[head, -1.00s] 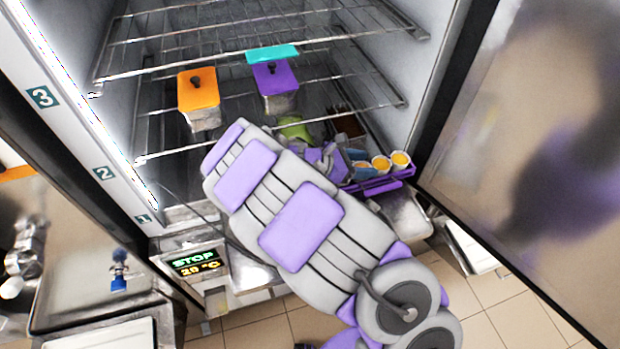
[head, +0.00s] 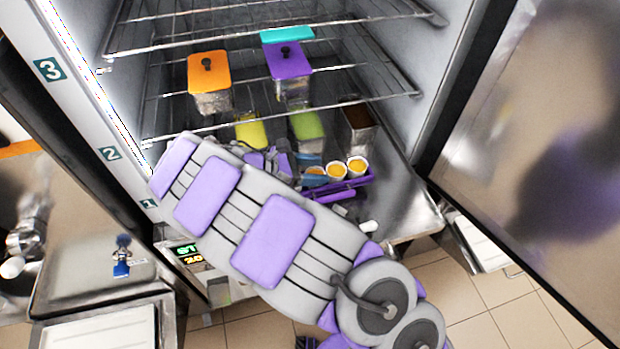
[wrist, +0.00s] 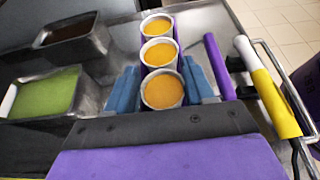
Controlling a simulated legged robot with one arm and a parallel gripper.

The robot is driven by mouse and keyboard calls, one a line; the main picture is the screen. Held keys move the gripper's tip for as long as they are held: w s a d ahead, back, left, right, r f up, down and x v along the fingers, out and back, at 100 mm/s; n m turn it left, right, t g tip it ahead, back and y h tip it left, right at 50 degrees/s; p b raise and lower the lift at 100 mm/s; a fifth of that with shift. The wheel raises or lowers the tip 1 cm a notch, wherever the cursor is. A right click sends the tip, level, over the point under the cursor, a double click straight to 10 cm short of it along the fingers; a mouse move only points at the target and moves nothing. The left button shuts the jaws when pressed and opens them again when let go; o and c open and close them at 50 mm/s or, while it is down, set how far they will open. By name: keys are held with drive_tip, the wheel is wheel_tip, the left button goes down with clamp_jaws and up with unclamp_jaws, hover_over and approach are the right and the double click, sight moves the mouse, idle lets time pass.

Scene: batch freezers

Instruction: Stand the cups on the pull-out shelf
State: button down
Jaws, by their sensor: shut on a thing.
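Three white cups with orange filling stand upright in a row in a purple carrier (head: 338,190). In the wrist view the near cup (wrist: 162,91), middle cup (wrist: 159,52) and far cup (wrist: 157,26) show. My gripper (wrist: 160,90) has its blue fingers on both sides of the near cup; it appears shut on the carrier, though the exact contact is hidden. The carrier is over the steel pull-out shelf (head: 400,205) at the bottom of the open freezer; I cannot tell whether it touches it.
A green-filled pan (wrist: 45,95) and a brown-filled pan (wrist: 85,42) stand left of the cups. A yellow-topped pan (head: 251,133) is behind my arm. Purple (wrist: 218,65) and yellow-white (wrist: 268,88) rods lie at right. The open door (head: 540,150) bounds the right; bare steel lies right of the carrier.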

drive_tip(key=d+f, duration=0.1)
drive_tip(key=d+f+b, duration=0.1)
drive_tip(key=f, duration=0.1)
drive_tip(key=shift+f, duration=0.2)
drive_tip(key=shift+a, duration=0.15)
drive_tip(key=c, duration=0.8)
unclamp_jaws()
drive_tip(key=shift+s+a, duration=0.1)
drive_tip(key=shift+a, duration=0.25)
drive_tip(key=shift+o, duration=1.4)
drive_tip(key=shift+a, duration=0.5)
drive_tip(key=shift+o, duration=0.6)
drive_tip(key=shift+d, duration=0.65)
drive_tip(key=p+v, duration=0.2)
drive_tip(key=v, duration=0.8)
drive_tip(key=shift+a, duration=0.3)
drive_tip(key=shift+s+a+r, duration=0.15)
drive_tip(key=shift+a+r, duration=0.3)
drive_tip(key=shift+a, duration=0.1)
drive_tip(key=shift+a, duration=0.15)
